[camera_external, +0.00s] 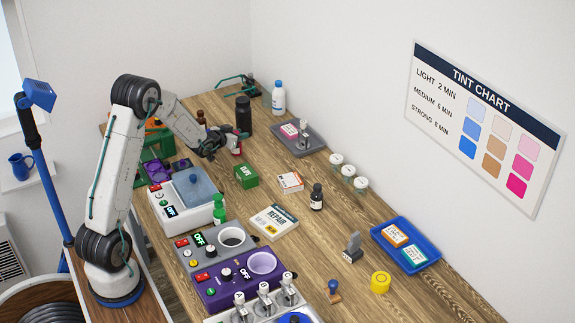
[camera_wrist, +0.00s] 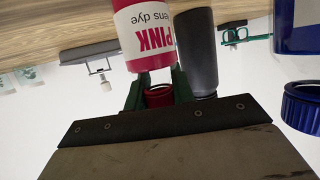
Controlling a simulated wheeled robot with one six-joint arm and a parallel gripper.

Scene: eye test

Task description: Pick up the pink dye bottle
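The pink dye bottle (camera_wrist: 146,32) fills the upper middle of the wrist view, where the scene appears upside down. Its label reads PINK and partly "ens dye", in white and pinkish red. Its red cap (camera_wrist: 159,97) sits between the green fingers of my gripper (camera_wrist: 158,88), with no clear gap on either side. My gripper appears shut on the bottle at the cap end; the contact itself is partly hidden. In the external view the bottle (camera_external: 236,147) shows small beside my gripper (camera_external: 218,143), over the far left part of the table. I cannot tell whether it touches the table.
A black bottle (camera_external: 243,116) stands just behind. A white bottle with a blue cap (camera_external: 278,97) and a grey tray (camera_external: 313,146) are to the right. A green box (camera_external: 246,176) lies in front. Bare wood shows between them.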

